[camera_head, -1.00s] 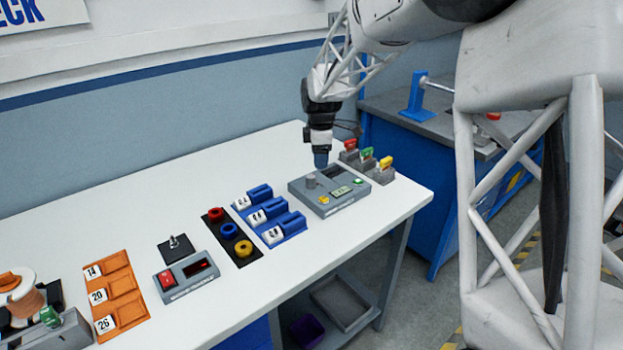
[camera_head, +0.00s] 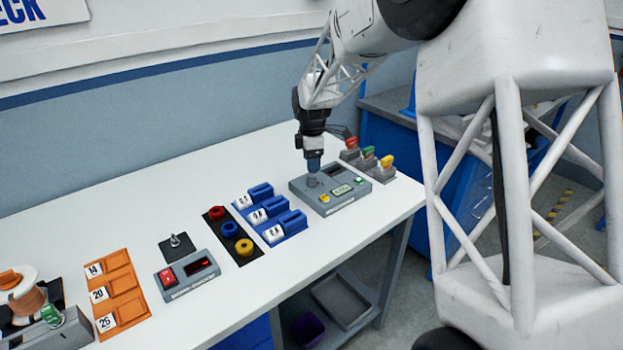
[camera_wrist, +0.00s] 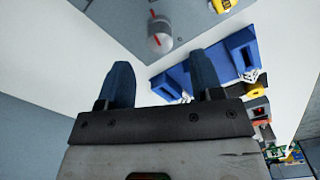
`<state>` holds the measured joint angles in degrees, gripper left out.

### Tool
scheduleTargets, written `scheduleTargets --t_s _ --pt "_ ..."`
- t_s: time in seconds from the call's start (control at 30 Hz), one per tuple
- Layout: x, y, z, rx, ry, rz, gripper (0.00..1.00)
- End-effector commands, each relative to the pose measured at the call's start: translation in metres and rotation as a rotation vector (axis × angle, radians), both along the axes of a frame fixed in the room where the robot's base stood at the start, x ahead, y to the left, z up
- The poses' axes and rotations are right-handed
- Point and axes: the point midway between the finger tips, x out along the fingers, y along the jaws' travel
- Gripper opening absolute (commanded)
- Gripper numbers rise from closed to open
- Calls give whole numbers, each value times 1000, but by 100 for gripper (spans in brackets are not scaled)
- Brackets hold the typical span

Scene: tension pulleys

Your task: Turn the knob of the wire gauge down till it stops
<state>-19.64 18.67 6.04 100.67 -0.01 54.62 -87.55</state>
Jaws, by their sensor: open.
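The wire gauge (camera_head: 345,202) is a flat grey box near the right end of the white table, with a small display, a yellow button and a green button. Its knob (camera_head: 312,181) is a short grey cylinder at the left of its top. In the wrist view the knob (camera_wrist: 159,44) shows a red line on its top and lies just beyond my fingertips, roughly between them. My gripper (camera_head: 314,166) points down over the knob, with its blue fingers apart and empty. It also shows in the wrist view (camera_wrist: 163,64). Whether the fingertips reach beside the knob is hard to tell.
Blue holders with white labels (camera_head: 272,217) stand left of the gauge. Red, green and yellow-topped grey blocks (camera_head: 368,160) stand close behind it to the right. A black mat with coloured rings (camera_head: 239,256) lies farther left. The table is clear in front of the gauge.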

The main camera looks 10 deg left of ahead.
Motion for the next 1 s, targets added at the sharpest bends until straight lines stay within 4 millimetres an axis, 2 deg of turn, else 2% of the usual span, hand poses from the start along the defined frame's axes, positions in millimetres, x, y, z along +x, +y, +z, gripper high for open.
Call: scheduleTargets --t_s 0.5,0.7,0.97,1.0 --pt "0 0 -58 0 1 0 60" --pt "0 0 -66 0 0 0 60" --pt "0 0 -67 0 0 0 60" --pt "0 0 -67 0 0 0 57"
